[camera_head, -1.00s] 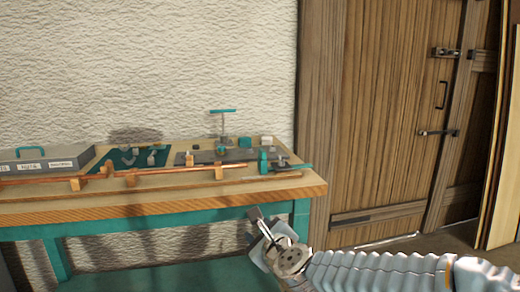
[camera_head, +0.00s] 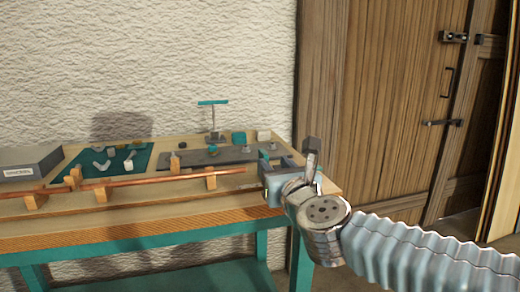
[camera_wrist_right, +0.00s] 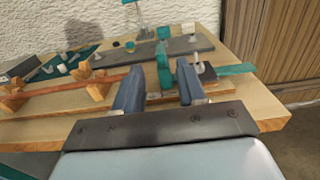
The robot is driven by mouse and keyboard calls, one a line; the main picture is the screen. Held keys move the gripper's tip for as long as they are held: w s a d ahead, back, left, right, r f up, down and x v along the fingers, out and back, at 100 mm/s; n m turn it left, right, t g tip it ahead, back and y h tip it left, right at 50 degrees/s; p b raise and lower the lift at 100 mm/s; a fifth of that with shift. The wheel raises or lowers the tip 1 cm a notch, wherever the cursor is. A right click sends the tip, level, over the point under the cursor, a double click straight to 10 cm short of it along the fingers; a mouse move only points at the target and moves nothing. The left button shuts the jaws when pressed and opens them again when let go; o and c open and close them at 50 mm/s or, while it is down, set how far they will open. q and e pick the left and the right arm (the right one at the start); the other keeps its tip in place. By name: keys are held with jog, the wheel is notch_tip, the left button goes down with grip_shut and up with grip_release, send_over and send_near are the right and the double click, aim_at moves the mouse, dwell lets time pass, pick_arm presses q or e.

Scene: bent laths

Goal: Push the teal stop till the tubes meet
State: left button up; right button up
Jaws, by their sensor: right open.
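The teal stop (camera_wrist_right: 164,65) is upright at the bench's right end in the right wrist view. In the head view my right gripper largely hides it. My right gripper (camera_head: 288,168) is open, and its two fingers (camera_wrist_right: 158,88) point at the stop, which shows in the gap just beyond their tips. I cannot tell whether they touch it. A long copper tube (camera_head: 160,178) rests on wooden supports, its right end pointing at the stop. A second copper tube (camera_head: 25,191) lies to the left. I cannot tell whether their ends meet. My left gripper is out of view.
A grey plate (camera_head: 225,155) with a teal T-handle (camera_head: 213,102) and small blocks lies behind the tube. A teal mat (camera_head: 75,170) with metal parts and a grey box (camera_head: 30,162) stand further left. A wooden door is at the right.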

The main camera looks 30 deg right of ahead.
aim_at(261, 150)
jog(key=x, duration=1)
jog(key=shift+w+d, duration=0.15)
jog(key=shift+w, duration=0.2)
jog(key=shift+c, duration=0.3)
grip_shut()
